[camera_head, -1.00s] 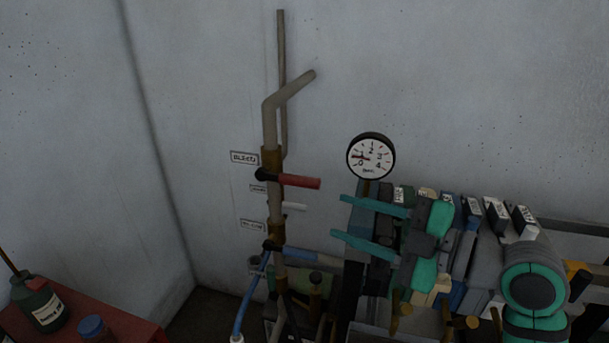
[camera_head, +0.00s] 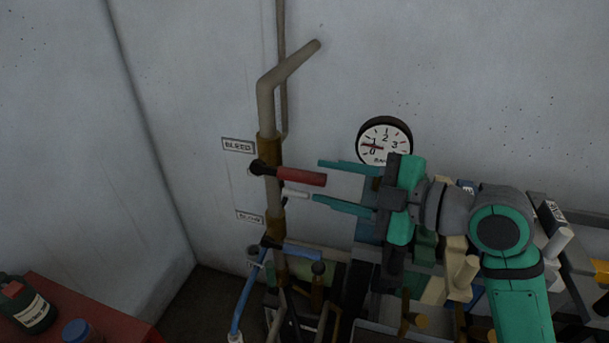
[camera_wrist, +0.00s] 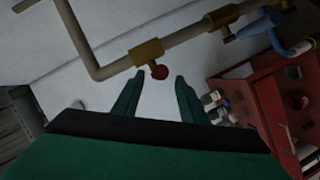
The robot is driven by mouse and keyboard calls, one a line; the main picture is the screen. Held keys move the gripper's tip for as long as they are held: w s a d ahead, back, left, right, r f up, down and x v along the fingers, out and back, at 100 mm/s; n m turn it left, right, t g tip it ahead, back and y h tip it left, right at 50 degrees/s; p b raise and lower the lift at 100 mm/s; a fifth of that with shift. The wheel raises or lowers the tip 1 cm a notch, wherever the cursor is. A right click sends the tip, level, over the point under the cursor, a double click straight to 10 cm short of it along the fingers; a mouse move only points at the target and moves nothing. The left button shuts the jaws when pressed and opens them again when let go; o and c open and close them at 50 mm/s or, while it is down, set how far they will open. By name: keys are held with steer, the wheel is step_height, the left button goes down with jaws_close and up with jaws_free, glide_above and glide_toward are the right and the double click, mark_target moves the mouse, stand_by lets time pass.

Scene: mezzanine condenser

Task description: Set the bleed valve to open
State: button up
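The bleed valve has a red lever (camera_head: 301,177) that points right, across the vertical pipe, from a dark pivot on a brass body (camera_head: 268,150). The BLEED label (camera_head: 238,146) is on the wall to its left. My gripper (camera_head: 318,181) is open, its two teal fingers pointing left toward the red lever's end, one finger above and one below its height. In the wrist view the red lever (camera_wrist: 159,72) shows end-on, ahead of the gap between the fingers (camera_wrist: 156,80). I cannot tell whether the fingers overlap the lever tip; nothing is clearly gripped.
Below is a second valve with a blue lever (camera_head: 296,251) and its own label (camera_head: 250,217). A pressure gauge (camera_head: 384,142) is behind my gripper. A red cabinet (camera_head: 95,305) with bottles stands lower left.

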mark_target(305, 177)
steer(key=shift+x, duration=2.85)
jaws_close()
